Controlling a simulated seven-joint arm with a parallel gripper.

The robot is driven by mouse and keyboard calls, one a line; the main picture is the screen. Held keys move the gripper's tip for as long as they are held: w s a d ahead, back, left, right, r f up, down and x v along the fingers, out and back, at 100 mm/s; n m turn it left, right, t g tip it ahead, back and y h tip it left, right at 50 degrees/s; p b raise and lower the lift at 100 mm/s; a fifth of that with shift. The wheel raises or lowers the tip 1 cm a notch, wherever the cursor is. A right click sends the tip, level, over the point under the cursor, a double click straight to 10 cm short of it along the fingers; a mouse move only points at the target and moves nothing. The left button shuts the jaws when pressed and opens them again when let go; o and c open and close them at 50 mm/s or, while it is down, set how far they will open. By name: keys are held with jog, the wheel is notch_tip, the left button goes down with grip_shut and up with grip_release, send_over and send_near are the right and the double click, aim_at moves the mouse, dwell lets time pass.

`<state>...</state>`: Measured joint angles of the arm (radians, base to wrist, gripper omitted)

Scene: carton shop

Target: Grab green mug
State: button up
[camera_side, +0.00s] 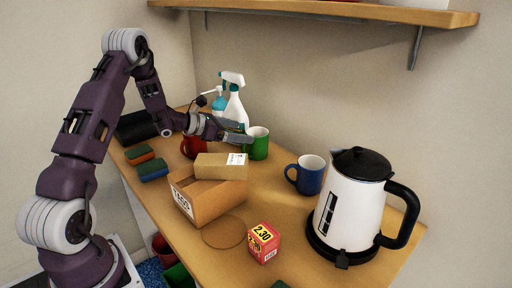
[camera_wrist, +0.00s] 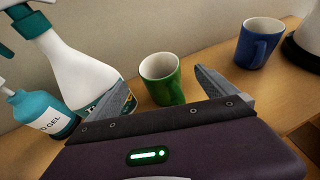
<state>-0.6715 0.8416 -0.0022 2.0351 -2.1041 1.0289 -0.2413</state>
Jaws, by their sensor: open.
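The green mug (camera_side: 258,146) stands upright on the wooden counter, near the wall and right of the spray bottle. In the wrist view the green mug (camera_wrist: 163,80) sits ahead of and between my two fingers, its white inside showing. My gripper (camera_side: 246,132) is open, its fingers reaching toward the mug from the left. In the wrist view my gripper (camera_wrist: 163,88) has a finger on each side of the mug's lower part. The gripper holds nothing. I cannot tell whether a finger touches the mug.
A spray bottle (camera_side: 235,105) and a gel bottle (camera_wrist: 40,112) stand close left of the mug. A red mug (camera_side: 192,148), cartons (camera_side: 205,200), a blue mug (camera_side: 308,175) and a kettle (camera_side: 345,205) share the counter. A shelf (camera_side: 340,12) hangs above.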

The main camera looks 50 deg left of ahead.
aim_at(256, 133)
jog(key=x, duration=0.7)
jog(key=shift+w+a+r, duration=0.1)
grip_shut()
